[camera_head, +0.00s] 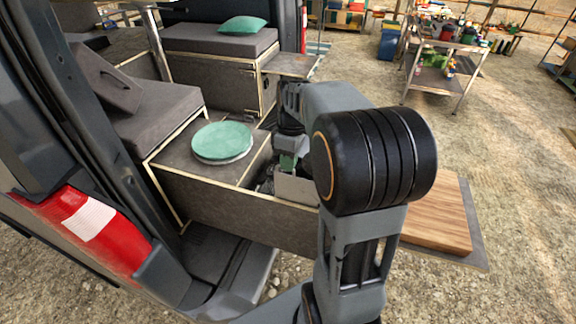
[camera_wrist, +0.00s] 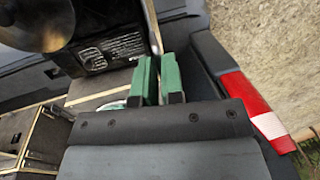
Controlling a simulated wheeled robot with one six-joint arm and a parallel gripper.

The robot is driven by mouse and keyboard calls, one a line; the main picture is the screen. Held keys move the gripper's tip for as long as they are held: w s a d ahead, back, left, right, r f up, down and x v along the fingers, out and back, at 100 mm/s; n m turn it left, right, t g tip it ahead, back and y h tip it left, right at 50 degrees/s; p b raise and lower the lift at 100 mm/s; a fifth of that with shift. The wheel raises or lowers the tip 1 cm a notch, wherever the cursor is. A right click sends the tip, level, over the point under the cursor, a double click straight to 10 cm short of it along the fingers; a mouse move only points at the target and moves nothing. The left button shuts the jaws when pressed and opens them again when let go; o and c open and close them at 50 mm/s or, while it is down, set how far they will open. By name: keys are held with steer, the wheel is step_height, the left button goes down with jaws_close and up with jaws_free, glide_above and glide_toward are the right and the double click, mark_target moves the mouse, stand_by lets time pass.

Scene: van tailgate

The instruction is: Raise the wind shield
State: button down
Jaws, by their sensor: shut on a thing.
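The wind shield (camera_head: 297,189) shows in the head view as a light grey panel in the open kitchen box, partly hidden by my arm. My gripper (camera_head: 287,163) is at its upper edge, with a green finger pad visible. In the wrist view the two green pads of my gripper (camera_wrist: 158,62) are close together, with a narrow gap between them. The thing they are shut on is mostly hidden there; I take it to be the wind shield. How far the shield is tilted is hard to tell.
A round green-topped lid (camera_head: 222,141) sits on the box top left of my gripper. A wooden board (camera_head: 437,215) extends at the right. The van's red tail light (camera_head: 85,222) is at the left.

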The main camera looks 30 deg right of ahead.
steer(key=shift+w+r, duration=0.1)
steer(key=shift+r, duration=0.2)
steer(key=c, duration=1.6)
jaws_free()
steer(key=o, duration=0.4)
steer(key=shift+f, duration=0.1)
steer(key=shift+c, duration=0.2)
step_height(320, 180, up, 14)
steer(key=w+d, duration=0.1)
steer(key=d, duration=0.1)
steer(key=shift+w+f, duration=0.2)
steer(key=shift+w, duration=0.1)
